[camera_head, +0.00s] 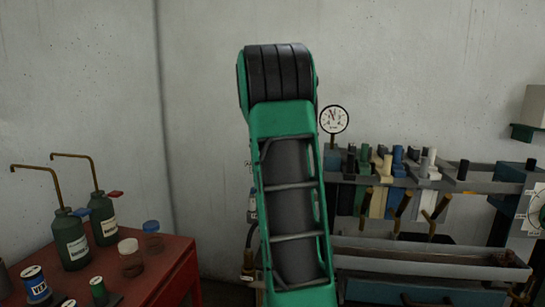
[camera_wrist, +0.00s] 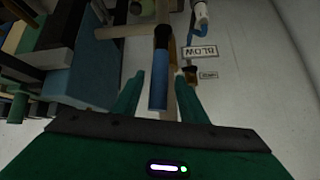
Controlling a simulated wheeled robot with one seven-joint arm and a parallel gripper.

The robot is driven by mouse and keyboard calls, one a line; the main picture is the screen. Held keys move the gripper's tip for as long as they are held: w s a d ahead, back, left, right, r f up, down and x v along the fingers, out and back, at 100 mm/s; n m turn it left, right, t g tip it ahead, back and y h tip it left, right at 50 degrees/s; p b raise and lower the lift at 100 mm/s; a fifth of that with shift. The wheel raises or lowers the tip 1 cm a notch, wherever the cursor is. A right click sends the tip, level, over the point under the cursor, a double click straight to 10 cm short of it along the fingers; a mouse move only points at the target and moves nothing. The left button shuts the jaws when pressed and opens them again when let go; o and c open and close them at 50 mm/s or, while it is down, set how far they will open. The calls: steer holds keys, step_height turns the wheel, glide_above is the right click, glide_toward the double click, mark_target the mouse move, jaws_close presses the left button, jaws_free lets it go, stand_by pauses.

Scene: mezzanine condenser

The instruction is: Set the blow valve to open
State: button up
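In the wrist view, a blue-sleeved lever (camera_wrist: 158,85) with a dark upper end lies near a white label (camera_wrist: 202,52) reading BLOW, upside down. I take it as the blow valve's handle. My gripper (camera_wrist: 160,75) is open. Its two green fingers stand on either side of the blue sleeve, with a gap visible to each; I cannot tell the depth between them. A smaller label (camera_wrist: 208,75) below BLOW is too small to read surely. In the head view my green arm hides my gripper and most of the valve area.
A tan pipe (camera_wrist: 171,100) runs close behind the lever. In the head view, a round gauge (camera_head: 334,120) is right of my arm, beside a rack (camera_head: 460,184) of coloured handles. A red table (camera_head: 175,262) with bottles stands at the left.

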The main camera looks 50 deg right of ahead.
steer(key=v, duration=1)
steer(key=shift+a+r, duration=0.25)
